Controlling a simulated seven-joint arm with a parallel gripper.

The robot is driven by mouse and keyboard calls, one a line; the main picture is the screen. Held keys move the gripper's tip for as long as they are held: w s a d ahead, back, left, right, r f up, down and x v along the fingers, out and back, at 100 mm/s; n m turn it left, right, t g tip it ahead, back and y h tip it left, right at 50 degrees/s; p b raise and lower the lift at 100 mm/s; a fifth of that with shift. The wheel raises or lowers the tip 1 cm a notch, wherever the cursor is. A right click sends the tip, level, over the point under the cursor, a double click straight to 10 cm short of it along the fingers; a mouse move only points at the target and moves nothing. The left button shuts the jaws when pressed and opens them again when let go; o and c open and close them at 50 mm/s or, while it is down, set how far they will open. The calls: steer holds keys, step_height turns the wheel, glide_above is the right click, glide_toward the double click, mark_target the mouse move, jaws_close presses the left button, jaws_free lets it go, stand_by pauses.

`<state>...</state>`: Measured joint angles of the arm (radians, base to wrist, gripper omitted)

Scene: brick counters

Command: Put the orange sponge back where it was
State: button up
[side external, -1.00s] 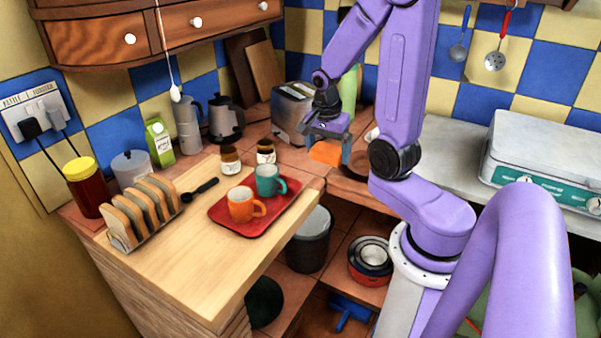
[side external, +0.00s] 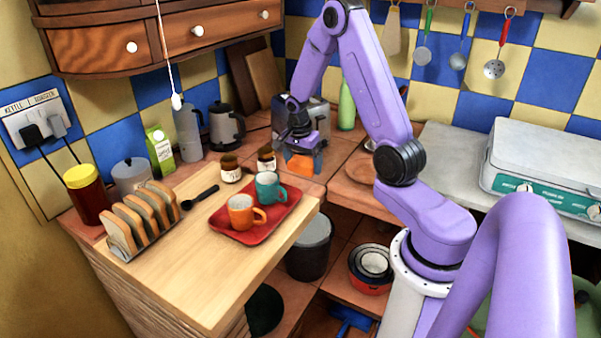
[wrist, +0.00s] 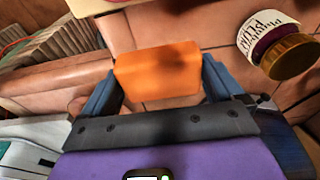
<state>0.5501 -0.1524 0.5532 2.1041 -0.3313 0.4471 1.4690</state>
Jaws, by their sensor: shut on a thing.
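The orange sponge (side external: 302,166) is between the fingers of my gripper (side external: 304,158), low over the tiled counter beside the jars. In the wrist view the sponge (wrist: 157,73) is a plain orange block, with a blue finger of my gripper (wrist: 160,85) on either side. My gripper is shut on it. I cannot tell whether the sponge touches the tiles.
Two labelled jars (side external: 266,159) stand just left of the sponge; one jar (wrist: 268,45) shows close by in the wrist view. A toaster (side external: 308,113) stands behind. A red tray (side external: 232,234) with two mugs is in front. A round wooden board (side external: 361,170) lies to the right.

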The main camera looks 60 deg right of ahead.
mark_target(300, 181)
steer(key=shift+w+d+f, duration=0.25)
steer(key=shift+w+f, duration=0.25)
steer(key=shift+f, duration=0.2)
steer(key=shift+w+f, duration=0.1)
steer(key=shift+f, duration=1.55)
steer(key=o, duration=0.7)
steer(key=shift+f, duration=0.15)
steer(key=shift+c, duration=0.2)
